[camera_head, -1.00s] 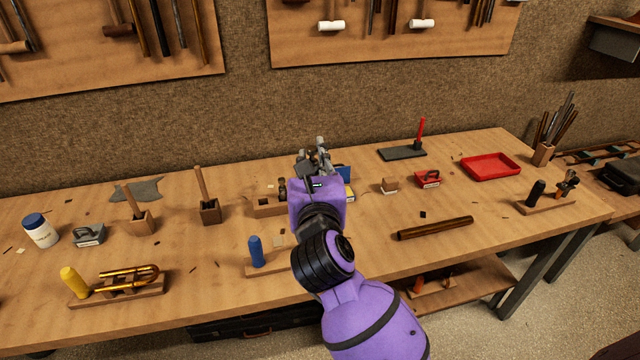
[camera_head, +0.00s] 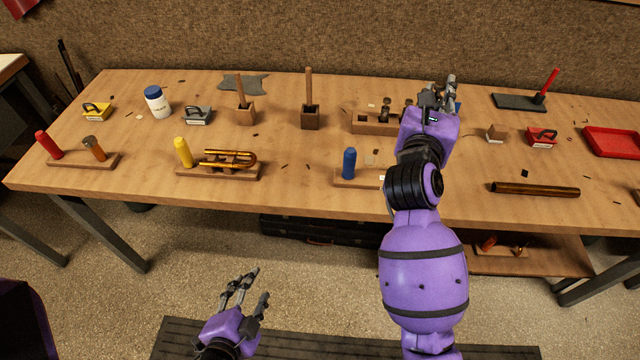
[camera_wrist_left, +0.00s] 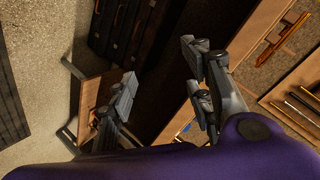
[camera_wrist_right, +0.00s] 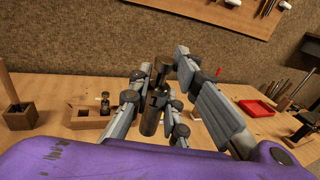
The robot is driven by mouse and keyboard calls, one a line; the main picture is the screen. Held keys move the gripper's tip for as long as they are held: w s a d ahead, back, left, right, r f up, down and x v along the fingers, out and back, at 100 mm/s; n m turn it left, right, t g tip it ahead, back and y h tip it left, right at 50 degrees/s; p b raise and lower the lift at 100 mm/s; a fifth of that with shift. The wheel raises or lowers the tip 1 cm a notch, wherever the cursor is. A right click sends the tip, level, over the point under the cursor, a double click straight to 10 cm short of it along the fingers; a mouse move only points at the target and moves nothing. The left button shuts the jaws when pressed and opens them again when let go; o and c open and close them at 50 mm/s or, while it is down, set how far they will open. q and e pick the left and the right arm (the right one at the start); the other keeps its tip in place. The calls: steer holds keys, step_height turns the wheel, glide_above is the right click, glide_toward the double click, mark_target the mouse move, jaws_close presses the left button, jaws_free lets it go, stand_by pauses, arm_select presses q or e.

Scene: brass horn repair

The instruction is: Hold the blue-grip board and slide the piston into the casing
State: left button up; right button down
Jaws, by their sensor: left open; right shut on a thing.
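The board with the blue grip (camera_head: 349,163) lies near the table's front edge in the head view. The right end of its bare wooden base (camera_head: 345,184) is hidden behind my right arm, and I cannot see the casing. My right gripper (camera_head: 437,95) is shut on a dark metal piston marked "1" (camera_wrist_right: 151,121), held upright above the back of the table. The wooden piston block (camera_head: 365,127) stands just left of this gripper, with pistons in it. My left gripper (camera_head: 246,290) is open and empty, in front of and below the table edge; it also shows in the left wrist view (camera_wrist_left: 160,80).
A board with a yellow grip (camera_head: 183,152) and brass slide stands to the left. A board with a red grip (camera_head: 49,145) is farther left. Tool holders (camera_head: 311,118) stand behind. A brown tube (camera_head: 535,189) and a red tray (camera_head: 612,143) lie to the right.

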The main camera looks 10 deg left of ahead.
mark_target(345, 166)
arm_select(q)
steer(key=w+d+r+m+t+h, duration=0.1)
steer(key=w+d+r+m+h, duration=0.1)
steer(key=m, duration=0.5)
steer(key=w+d+r+m+t+h, duration=0.1)
steer(key=w+d+r+m+h, duration=0.2)
steer(key=w+d+r+m, duration=0.2)
steer(key=w+d+r+m+t+h, duration=0.1)
steer(key=w+d+r+m+h, duration=0.1)
steer(key=w+r+m, duration=0.3)
steer(key=shift+w+d+r+m+h, duration=0.15)
steer(key=shift+w+d+m, duration=0.1)
steer(key=shift+w+m, duration=0.7)
steer(key=shift+w+d+f+m+h, duration=0.1)
steer(key=shift+w+d+m, duration=0.2)
steer(key=shift+w+m, duration=0.55)
steer(key=shift+w+d+r+m+h, duration=0.2)
steer(key=shift+w+m, duration=0.35)
steer(key=shift+m, duration=0.75)
steer(key=w+m, duration=0.1)
steer(key=m, duration=0.2)
steer(key=w+d+r+m+h, duration=0.1)
steer(key=m, duration=0.2)
steer(key=w+d+m+g+h, duration=0.1)
steer(key=m, duration=0.2)
steer(key=shift+w+r, duration=0.4)
steer(key=shift+w+d, duration=0.35)
steer(key=shift+w, duration=0.15)
steer(key=x, duration=1.1)
jaws_close()
